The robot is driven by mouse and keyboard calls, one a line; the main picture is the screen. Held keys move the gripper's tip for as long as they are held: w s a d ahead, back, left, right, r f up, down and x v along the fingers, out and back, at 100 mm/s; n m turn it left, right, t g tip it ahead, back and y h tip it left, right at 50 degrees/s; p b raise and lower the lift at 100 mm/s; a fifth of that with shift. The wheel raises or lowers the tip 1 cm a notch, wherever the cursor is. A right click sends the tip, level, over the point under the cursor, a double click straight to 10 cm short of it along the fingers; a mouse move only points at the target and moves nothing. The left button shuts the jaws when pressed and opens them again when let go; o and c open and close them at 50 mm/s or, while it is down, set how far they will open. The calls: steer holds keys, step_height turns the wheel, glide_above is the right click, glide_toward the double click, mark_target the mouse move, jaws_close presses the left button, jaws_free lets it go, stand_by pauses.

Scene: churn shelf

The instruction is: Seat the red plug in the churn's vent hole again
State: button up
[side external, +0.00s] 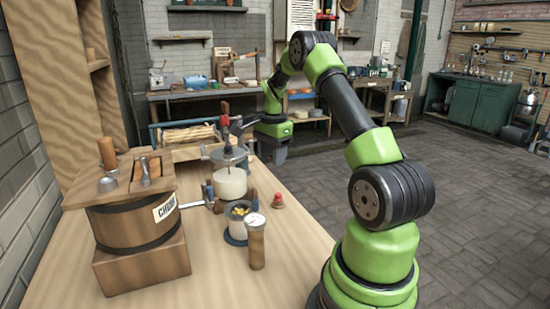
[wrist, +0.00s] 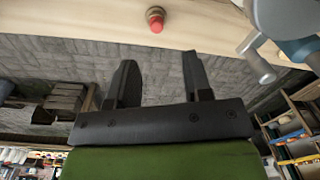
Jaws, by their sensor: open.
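The red plug (side external: 278,201) stands on the wooden bench near its right edge, to the right of the cups and jars. It also shows in the wrist view (wrist: 156,18) at the top, ahead of the fingers. The churn (side external: 135,220) is a wooden tub with dark bands and a "CHURN" label, on a wooden block at the left of the bench. Its vent hole cannot be made out. My gripper is open and empty in the wrist view (wrist: 157,80), apart from the plug. In the side view it is raised at the far end of the bench, its fingers hard to see.
A wooden crate (side external: 190,135) is behind. The bench's front right (side external: 285,265) is clear.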

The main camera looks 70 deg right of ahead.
steer(key=a+r+n+t, duration=0.4)
steer(key=a+r+n, duration=0.6)
steer(key=a+r, duration=0.8)
steer(key=s+a+f+n+t+y, duration=0.1)
steer(key=s+a+n+t+y, duration=0.1)
steer(key=s+a+n, duration=0.7)
steer(key=s+a, duration=0.3)
steer(key=a, duration=0.1)
steer(key=shift+s+a+f+t, duration=0.15)
steer(key=shift+s+a+t, duration=0.15)
steer(key=shift+a+t, duration=0.1)
steer(key=shift+o, duration=0.5)
